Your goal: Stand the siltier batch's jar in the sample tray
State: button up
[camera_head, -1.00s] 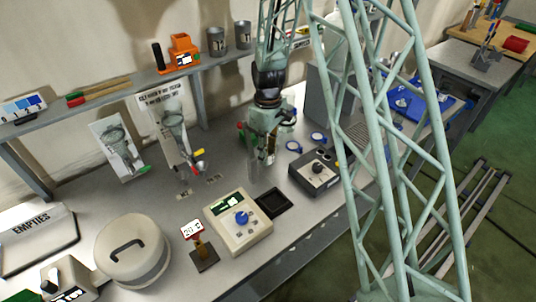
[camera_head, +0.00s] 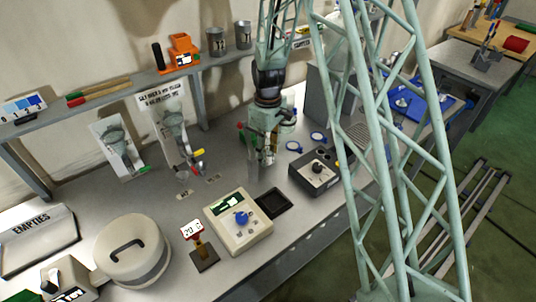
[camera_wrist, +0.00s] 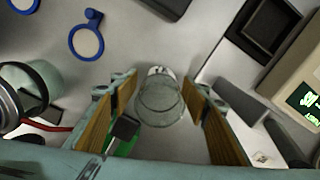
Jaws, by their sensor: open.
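My gripper (camera_head: 262,152) hangs over the middle of the bench, pointing down. In the wrist view my gripper (camera_wrist: 158,88) is open, its two wood-coloured pads on either side of a clear glass jar (camera_wrist: 160,100). Gaps show between the pads and the jar. The jar looks nearly clear, and I cannot judge its silt.
A cream meter (camera_head: 238,222) with a lit green display and a shallow black square tray (camera_head: 273,203) stand in front of my gripper. A dark control box (camera_head: 316,174) is to the right. Blue rings (camera_wrist: 87,38) lie nearby. A lidded round pot (camera_head: 132,252) stands front left.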

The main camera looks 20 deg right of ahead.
notch_tip(320, 180, up, 12)
jog(key=shift+p, duration=0.45)
dwell(1.0)
jog(key=s+r+m+t, duration=0.2)
jog(key=s+r+m, duration=0.3)
jog(key=s+r, duration=1.8)
jog(key=s+r+m+t, duration=0.1)
jog(key=s+r+m, duration=0.1)
jog(key=s, duration=0.9)
jog(key=s+r+m, duration=0.1)
jog(key=s+r, duration=0.4)
jog(key=s, duration=0.6)
jog(key=shift+s+d+r+m+t, duration=0.25)
jog(key=shift+s+d+m+t, duration=0.05)
jog(key=shift+s+m+t, duration=0.1)
